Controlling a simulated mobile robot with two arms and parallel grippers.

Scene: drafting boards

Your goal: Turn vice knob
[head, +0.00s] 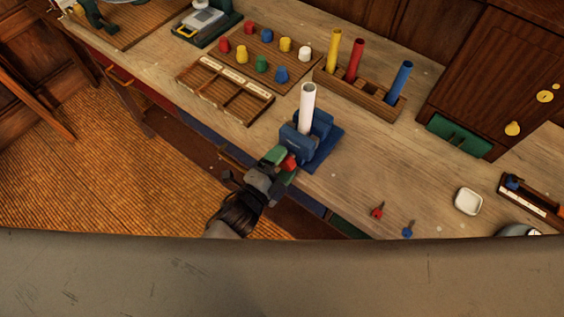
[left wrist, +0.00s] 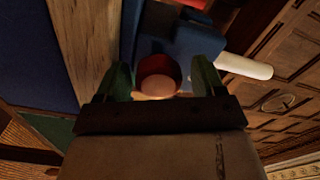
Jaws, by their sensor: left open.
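The blue vice (head: 302,141) stands at the front edge of the workbench, with a white tube (head: 307,108) upright in it. Its red knob (head: 290,163) faces the front. My left gripper (head: 282,159) is at the knob, with its green fingers on either side of it. In the left wrist view, the round red knob (left wrist: 158,76) sits between the two open green fingers (left wrist: 160,82), and I cannot tell if they touch it. The blue vice body (left wrist: 180,40) is behind the knob, and the white tube (left wrist: 245,67) points right. My right gripper is not in view.
A peg board (head: 246,65) with several coloured pegs and an empty sectioned tray (head: 222,90) lie left of the vice. A rack (head: 360,96) with coloured tubes is behind it. Red (head: 377,211) and blue (head: 408,229) keys and a white dish (head: 468,201) lie to the right.

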